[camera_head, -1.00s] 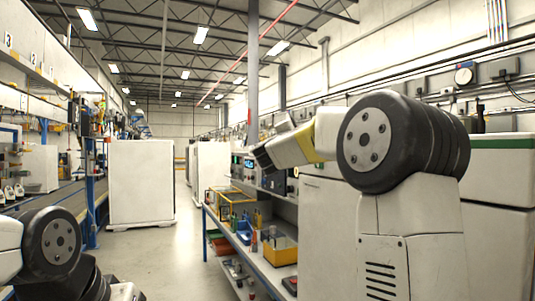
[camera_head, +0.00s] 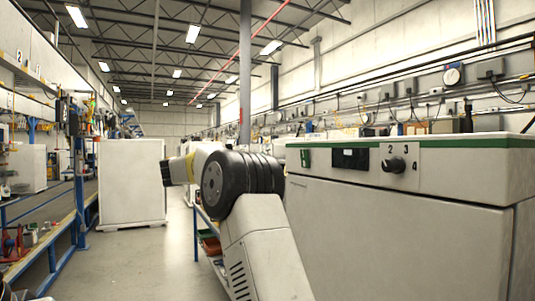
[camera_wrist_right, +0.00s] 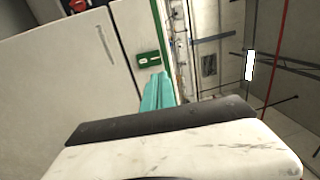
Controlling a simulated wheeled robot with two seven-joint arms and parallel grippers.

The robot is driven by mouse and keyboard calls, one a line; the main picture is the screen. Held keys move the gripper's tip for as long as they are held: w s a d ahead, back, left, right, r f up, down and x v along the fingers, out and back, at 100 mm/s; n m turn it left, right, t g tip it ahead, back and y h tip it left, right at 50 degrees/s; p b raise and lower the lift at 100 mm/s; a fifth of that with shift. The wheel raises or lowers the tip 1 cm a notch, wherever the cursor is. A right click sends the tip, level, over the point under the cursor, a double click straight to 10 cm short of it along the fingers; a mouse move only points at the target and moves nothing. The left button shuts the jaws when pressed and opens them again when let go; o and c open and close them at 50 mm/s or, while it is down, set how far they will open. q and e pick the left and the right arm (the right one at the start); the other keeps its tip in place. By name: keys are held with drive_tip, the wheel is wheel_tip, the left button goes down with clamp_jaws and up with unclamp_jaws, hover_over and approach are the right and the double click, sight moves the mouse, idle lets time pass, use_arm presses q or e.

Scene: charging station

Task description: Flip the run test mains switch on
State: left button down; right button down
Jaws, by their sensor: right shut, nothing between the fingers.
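A white machine (camera_head: 400,225) with a green-striped top stands at the right in the head view. At the left end of its control strip is a small green switch (camera_head: 306,158); I can read no mains label. In the right wrist view a green switch plate (camera_wrist_right: 148,59) shows on a white machine's edge. The teal fingers of my right gripper (camera_wrist_right: 159,90) are shut and empty, just below that plate in the picture; I cannot tell whether they touch it. In the head view my right arm extends left of the machine. My left gripper is out of view.
The machine's strip also bears a dark display (camera_head: 351,158) and a black knob (camera_head: 396,165) with numbers. A blue-framed bench (camera_head: 62,250) lines the left. A white cabinet (camera_head: 131,185) stands farther down the aisle, with clear floor (camera_head: 150,260) before it.

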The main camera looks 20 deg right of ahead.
sight(303, 150)
drive_tip(key=d, duration=0.4)
drive_tip(key=d+r, duration=0.1)
drive_tip(key=d, duration=0.4)
drive_tip(key=w+d+r, duration=0.1)
drive_tip(key=d, duration=0.4)
drive_tip(key=shift+d+r+y, duration=0.1)
drive_tip(key=shift+d+y, duration=0.15)
drive_tip(key=shift+y, duration=0.15)
